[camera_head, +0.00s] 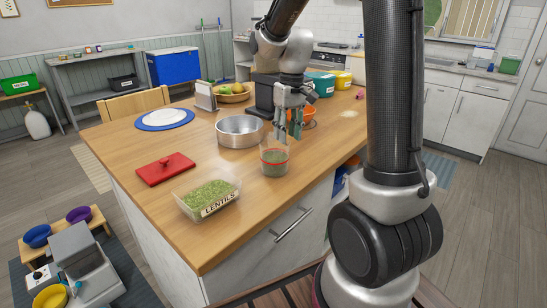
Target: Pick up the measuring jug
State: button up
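The measuring jug appears to be the clear round vessel (274,161) with a red line round it and green contents, standing upright on the wooden table near its front right edge. I cannot make out a handle. My gripper (289,132) points down, just above or behind the jug's rim in the picture. Its fingers are apart with nothing visible between them. The exact gap in depth to the jug cannot be told from this view.
A metal bowl (240,132) stands close behind and left of the jug. An orange bowl (309,115) sits behind my gripper.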

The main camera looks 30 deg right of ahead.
aim_at(284, 153)
jog(key=f, duration=0.5)
jog(key=a+f, duration=0.1)
jog(key=f, duration=0.1)
jog(key=shift+f, duration=0.15)
grip_shut()
